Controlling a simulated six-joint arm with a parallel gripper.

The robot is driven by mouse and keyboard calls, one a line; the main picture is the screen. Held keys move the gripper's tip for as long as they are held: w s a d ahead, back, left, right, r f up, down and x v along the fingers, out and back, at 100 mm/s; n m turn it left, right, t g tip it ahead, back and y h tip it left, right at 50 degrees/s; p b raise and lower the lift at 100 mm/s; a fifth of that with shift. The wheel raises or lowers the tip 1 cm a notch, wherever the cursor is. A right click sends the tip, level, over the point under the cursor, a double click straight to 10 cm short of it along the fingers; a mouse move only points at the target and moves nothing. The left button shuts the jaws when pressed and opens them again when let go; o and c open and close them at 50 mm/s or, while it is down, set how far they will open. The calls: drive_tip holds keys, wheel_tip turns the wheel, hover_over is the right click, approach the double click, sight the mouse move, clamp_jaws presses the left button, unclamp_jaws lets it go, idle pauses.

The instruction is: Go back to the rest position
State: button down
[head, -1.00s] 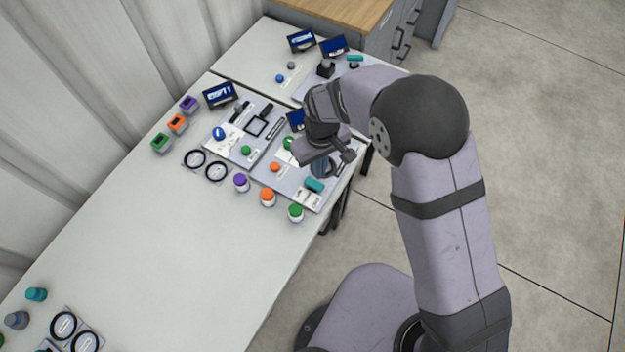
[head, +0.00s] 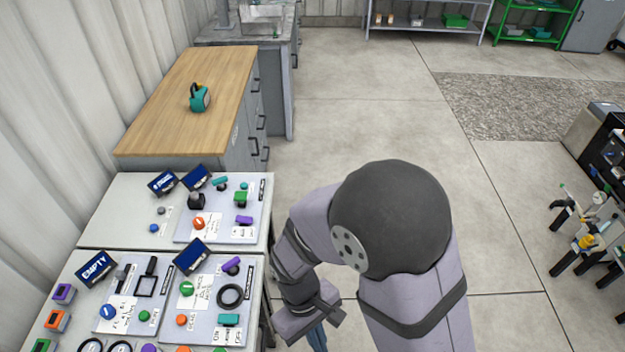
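My gripper (head: 316,335) hangs at the bottom of the head view, just right of the white table's edge in the picture. My arm is bent above it and hides part of the floor. Bluish finger parts show below the wrist, cut off by the frame's lower edge. I cannot make out whether the fingers are apart or together, and I see no object clearly held.
The white table (head: 125,205) at left carries a near panel (head: 205,335) and a far panel (head: 215,232) with knobs and small screens. A wooden-topped cabinet (head: 200,65) with a teal item (head: 200,98) stands behind. Open floor (head: 350,130) lies right of them.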

drive_tip(key=w+d+r+m+t+y, duration=0.1)
drive_tip(key=w+d+r+m, duration=0.1)
drive_tip(key=d+r+m, duration=0.2)
drive_tip(key=w+d+r+m+t+y, duration=0.1)
drive_tip(key=w+d+r+m, duration=0.2)
drive_tip(key=d, duration=0.6)
drive_tip(key=shift+d+r+m+t, duration=0.3)
drive_tip(key=shift+r+m+t, duration=0.1)
drive_tip(key=shift+r, duration=0.3)
